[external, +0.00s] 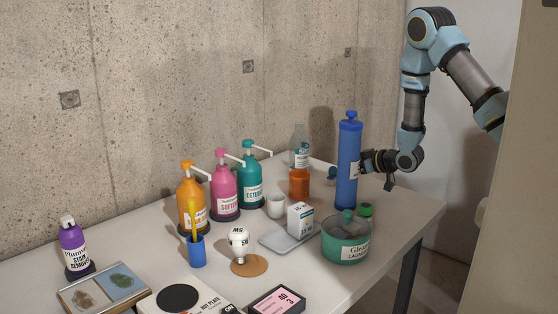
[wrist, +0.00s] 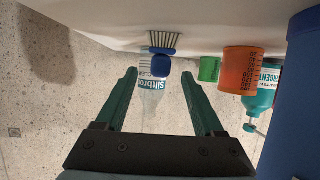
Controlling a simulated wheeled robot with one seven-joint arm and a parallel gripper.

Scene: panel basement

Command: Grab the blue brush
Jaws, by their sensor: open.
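The blue brush (wrist: 162,66) shows in the wrist view, which is upside down. It stands on the table with its grey bristles against the top and its rounded blue end toward me. It lies ahead, between the lines of my two teal fingers. In the external view a small part of the brush (external: 332,174) shows left of the tall blue cylinder.
The tall blue cylinder (external: 348,165) stands close by; it fills the wrist view's right edge (wrist: 300,90). A clear labelled bottle (wrist: 152,95) is behind the brush. A green item (wrist: 210,69) and an orange cup (wrist: 243,72) are beside it. The concrete wall (external: 250,70) backs the table.

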